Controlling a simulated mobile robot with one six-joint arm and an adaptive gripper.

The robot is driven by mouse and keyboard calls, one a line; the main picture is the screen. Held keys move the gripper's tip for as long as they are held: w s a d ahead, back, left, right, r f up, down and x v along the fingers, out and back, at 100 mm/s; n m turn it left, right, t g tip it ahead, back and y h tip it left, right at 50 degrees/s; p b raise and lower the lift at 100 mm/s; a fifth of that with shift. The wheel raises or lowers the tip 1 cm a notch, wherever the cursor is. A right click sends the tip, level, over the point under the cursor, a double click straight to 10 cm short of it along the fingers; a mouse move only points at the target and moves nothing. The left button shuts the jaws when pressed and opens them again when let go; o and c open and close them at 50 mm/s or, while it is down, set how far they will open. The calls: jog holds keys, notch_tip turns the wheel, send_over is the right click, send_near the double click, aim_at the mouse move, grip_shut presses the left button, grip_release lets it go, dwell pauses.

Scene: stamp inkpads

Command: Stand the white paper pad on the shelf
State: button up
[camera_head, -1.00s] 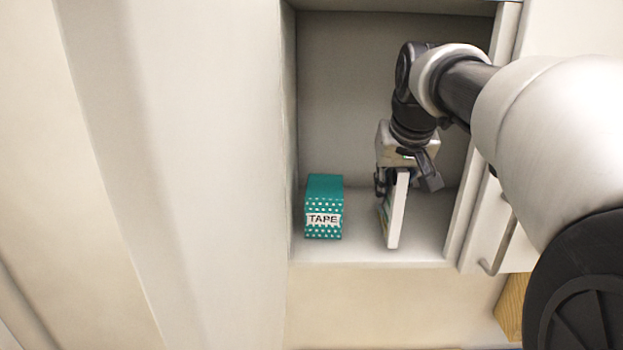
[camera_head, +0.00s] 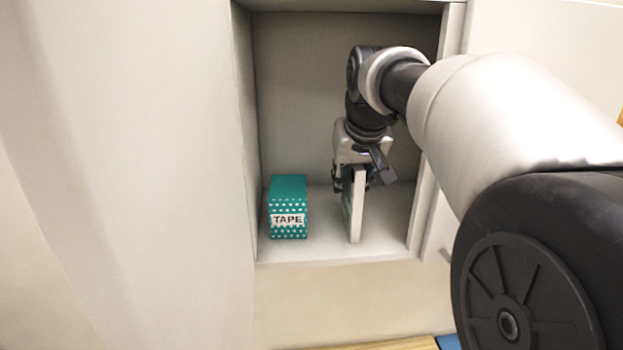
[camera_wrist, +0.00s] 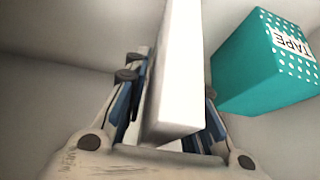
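The white paper pad (camera_head: 357,208) stands upright on its edge on the shelf floor (camera_head: 323,242), to the right of the middle. In the wrist view the pad (camera_wrist: 178,80) runs away between the fingers, its narrow white edge towards the camera. My gripper (camera_head: 358,178) is around the upper part of the pad, one finger on each side. The fingers (camera_wrist: 170,88) look spread, with a narrow gap at the left of the pad and the right finger close to it. Whether either finger touches is partly hidden.
A teal dotted box labelled TAPE (camera_head: 288,208) stands on the shelf to the left of the pad, with clear floor between. It also shows in the wrist view (camera_wrist: 258,70). The shelf's side walls close in at left and right, the right wall (camera_head: 424,215) near my arm.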

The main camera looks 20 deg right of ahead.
jog(key=shift+o, duration=1.2)
